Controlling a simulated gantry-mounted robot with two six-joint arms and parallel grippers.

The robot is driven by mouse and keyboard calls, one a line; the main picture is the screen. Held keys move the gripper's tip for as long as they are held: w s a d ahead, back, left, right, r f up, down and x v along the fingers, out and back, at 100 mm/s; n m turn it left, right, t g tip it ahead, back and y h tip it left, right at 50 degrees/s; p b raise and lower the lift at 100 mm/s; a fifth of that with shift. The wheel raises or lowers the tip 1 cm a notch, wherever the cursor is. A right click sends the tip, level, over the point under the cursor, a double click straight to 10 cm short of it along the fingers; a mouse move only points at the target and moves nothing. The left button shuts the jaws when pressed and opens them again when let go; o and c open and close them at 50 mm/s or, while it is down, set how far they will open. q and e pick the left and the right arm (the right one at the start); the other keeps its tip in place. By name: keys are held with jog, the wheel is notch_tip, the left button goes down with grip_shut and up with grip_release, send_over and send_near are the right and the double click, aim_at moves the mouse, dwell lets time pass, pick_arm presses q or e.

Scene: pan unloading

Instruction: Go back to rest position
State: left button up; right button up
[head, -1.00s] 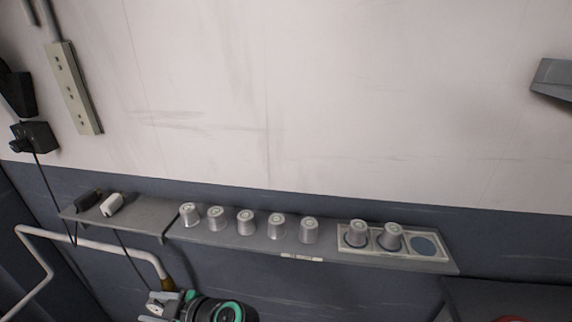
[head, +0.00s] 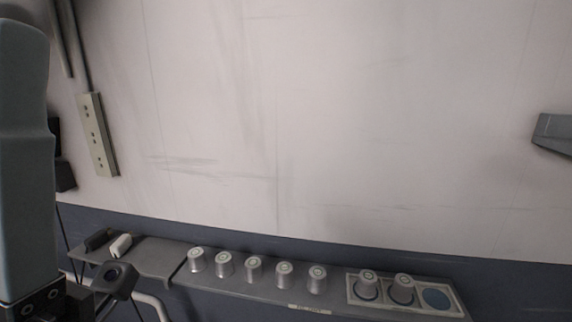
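The task names no object, only my arms. At the left edge of the head view stands a large grey-blue link of my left arm. Dark bolted parts of mine are at its foot, with a black block beside them at lower left. They overlap the view of the shelf's left end and the pipe. No pair of fingertips can be made out, so whether my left gripper is open or shut does not show. My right gripper is not in view.
A narrow grey shelf (head: 240,285) on the wall holds several upturned silver cups (head: 253,268). Two more stand in a pale holder (head: 437,311) with a blue disc (head: 436,299).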

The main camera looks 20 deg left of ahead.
pick_arm(q)
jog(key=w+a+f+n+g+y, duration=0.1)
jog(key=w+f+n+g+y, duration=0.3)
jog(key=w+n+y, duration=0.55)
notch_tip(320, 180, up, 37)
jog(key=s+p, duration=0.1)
jog(key=p, duration=3.7)
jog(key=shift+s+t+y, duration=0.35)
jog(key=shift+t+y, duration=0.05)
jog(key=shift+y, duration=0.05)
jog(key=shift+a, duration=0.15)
